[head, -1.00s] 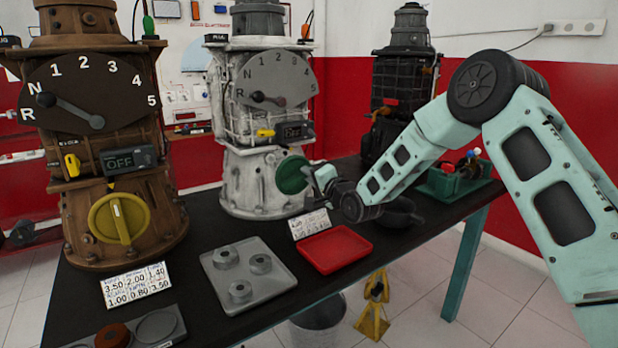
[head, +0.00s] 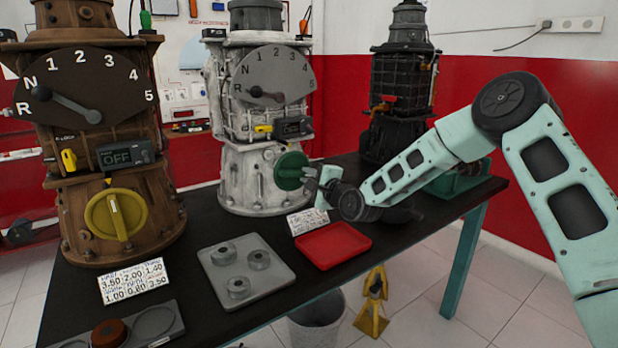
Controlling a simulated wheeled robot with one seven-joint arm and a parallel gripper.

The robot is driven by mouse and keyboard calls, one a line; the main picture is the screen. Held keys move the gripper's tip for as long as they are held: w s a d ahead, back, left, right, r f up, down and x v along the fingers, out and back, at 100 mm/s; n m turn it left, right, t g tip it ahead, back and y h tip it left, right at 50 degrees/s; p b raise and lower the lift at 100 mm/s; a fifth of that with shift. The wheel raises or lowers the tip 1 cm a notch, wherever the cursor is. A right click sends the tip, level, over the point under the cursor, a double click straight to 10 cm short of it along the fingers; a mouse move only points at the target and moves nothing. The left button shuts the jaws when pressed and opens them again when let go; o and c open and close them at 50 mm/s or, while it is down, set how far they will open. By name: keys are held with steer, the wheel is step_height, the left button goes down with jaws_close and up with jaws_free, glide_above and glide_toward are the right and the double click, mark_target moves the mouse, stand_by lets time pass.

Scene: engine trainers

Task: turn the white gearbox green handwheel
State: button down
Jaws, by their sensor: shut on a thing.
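The white gearbox (head: 262,178) stands upright on the dark table, behind the red tray. Its round green handwheel (head: 289,165) is on the front right of its lower body. My gripper (head: 308,181) is at the right side of this handwheel and shut on it; the exact finger contact is small and partly hidden. The white gearbox's dial (head: 272,72) has a lever (head: 266,95) pointing left, near R. Its small display (head: 293,127) is too small to read.
A brown gearbox (head: 90,110) with a yellow handwheel (head: 117,214) stands left, and a dark gearbox (head: 399,80) behind right. A red tray (head: 333,246), a grey tray with rings (head: 222,280) and label cards lie in front. A green bin (head: 460,180) is right, behind my arm.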

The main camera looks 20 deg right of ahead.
steer(key=shift+f, duration=0.1)
stand_by(0.3)
steer(key=c, duration=1.4)
jaws_free()
steer(key=shift+o, duration=0.2)
steer(key=v, duration=1.7)
steer(key=shift+s, duration=0.2)
